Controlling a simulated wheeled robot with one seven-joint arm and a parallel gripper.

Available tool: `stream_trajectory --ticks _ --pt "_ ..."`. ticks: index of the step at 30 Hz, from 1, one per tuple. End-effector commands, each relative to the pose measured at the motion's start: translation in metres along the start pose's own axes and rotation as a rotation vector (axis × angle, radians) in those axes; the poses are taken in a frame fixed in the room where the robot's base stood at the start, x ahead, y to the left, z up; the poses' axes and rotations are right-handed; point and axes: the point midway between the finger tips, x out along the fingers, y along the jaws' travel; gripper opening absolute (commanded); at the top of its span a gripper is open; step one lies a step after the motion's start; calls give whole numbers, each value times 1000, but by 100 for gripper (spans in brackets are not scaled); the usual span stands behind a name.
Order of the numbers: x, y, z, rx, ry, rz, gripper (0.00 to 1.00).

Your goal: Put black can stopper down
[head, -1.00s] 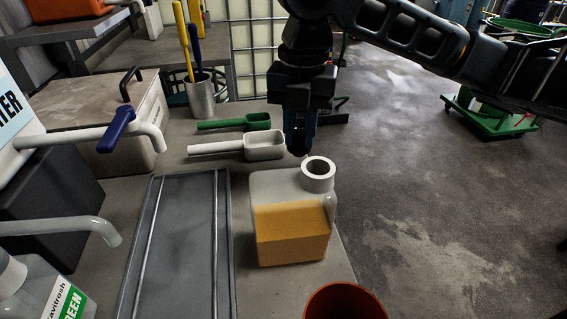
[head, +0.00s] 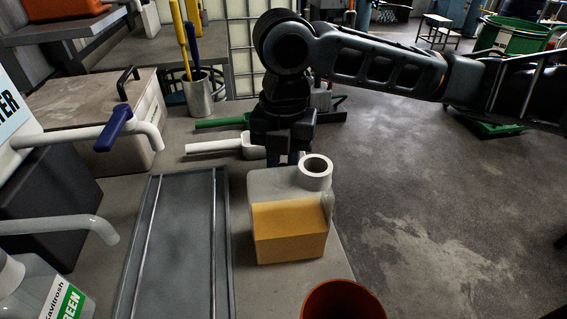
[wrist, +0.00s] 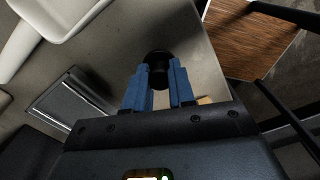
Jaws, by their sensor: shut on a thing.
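The black can stopper (wrist: 158,62) shows in the wrist view between the tips of my gripper's blue fingers (wrist: 159,84). My gripper is shut on it. In the head view my gripper (head: 290,158) points down behind the can, close to the table, and the stopper is hidden there. The translucent can (head: 290,215) with yellow-orange liquid stands upright on the table, its round white neck (head: 316,168) open. From these views I cannot tell whether the stopper touches the table.
A white scoop (head: 235,147) and a green scoop (head: 220,122) lie behind the can. A grey tray (head: 172,240) lies to its left, and an orange-brown container (head: 342,300) stands in front. The table's right edge is close to the can.

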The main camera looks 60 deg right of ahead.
Motion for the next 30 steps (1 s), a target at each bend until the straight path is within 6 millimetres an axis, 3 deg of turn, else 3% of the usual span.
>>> stream_trajectory --ticks 2,3,10,22,30 --pt "4 0 0 0 0 0 0" --pt "3 0 0 0 0 0 27" --pt "2 0 0 0 0 0 49" --pt "-8 0 0 -1 -2 2 50" --pt "-61 1 0 -2 -3 2 50"
